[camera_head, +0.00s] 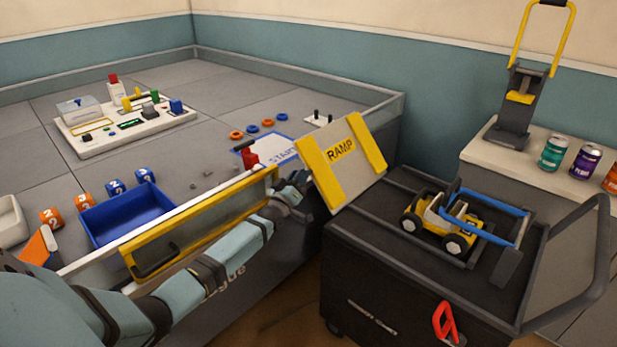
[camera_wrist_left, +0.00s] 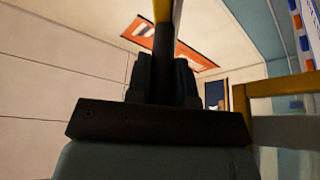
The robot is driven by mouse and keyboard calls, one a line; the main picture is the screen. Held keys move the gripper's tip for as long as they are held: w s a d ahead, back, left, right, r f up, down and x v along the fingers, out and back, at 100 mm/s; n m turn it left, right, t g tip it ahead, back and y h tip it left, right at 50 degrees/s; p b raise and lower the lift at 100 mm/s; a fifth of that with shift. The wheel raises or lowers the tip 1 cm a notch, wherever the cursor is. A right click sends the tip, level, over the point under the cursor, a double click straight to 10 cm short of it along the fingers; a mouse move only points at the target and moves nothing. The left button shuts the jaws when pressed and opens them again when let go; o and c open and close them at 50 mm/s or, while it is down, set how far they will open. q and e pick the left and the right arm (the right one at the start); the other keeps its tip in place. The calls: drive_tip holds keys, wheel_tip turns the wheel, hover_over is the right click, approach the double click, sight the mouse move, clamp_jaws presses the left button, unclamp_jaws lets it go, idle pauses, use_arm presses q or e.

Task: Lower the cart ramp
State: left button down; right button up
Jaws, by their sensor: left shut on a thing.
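The cart ramp (camera_head: 341,172) is a pale panel with yellow side rails and the word RAMP. It stands tilted between the cart (camera_head: 420,275) and the walled table. My left gripper (camera_head: 300,183) is at the ramp's left yellow rail, shut on it. In the left wrist view my left gripper (camera_wrist_left: 162,85) has its fingers closed around a dark bar with a yellow end (camera_wrist_left: 166,28). The cart is dark, with a yellow toy vehicle (camera_head: 440,222) on top. My right gripper is not in view.
The walled table (camera_head: 290,75) holds a blue bin (camera_head: 125,217), a control board (camera_head: 125,125) and colored rings. A red latch (camera_head: 444,322) is on the cart's side. A side counter (camera_head: 520,160) holds cans.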

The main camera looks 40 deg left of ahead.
use_arm(q)
drive_tip(key=a+f+n+g+y+b, duration=0.3)
drive_tip(key=a+f+n, duration=0.3)
drive_tip(key=f+n, duration=0.5)
drive_tip(key=shift+w+a+f+n+g+b, duration=0.3)
drive_tip(key=shift+f+g+b, duration=0.1)
drive_tip(key=shift+f+b, duration=0.3)
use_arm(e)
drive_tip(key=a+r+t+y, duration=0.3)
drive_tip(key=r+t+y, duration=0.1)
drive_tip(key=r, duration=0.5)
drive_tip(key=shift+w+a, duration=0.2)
use_arm(q)
drive_tip(key=shift+r, duration=0.1)
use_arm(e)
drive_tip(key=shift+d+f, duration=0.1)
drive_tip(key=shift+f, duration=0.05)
use_arm(q)
drive_tip(key=c, duration=1)
unclamp_jaws()
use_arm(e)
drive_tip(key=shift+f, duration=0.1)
use_arm(q)
drive_tip(key=shift+s, duration=0.1)
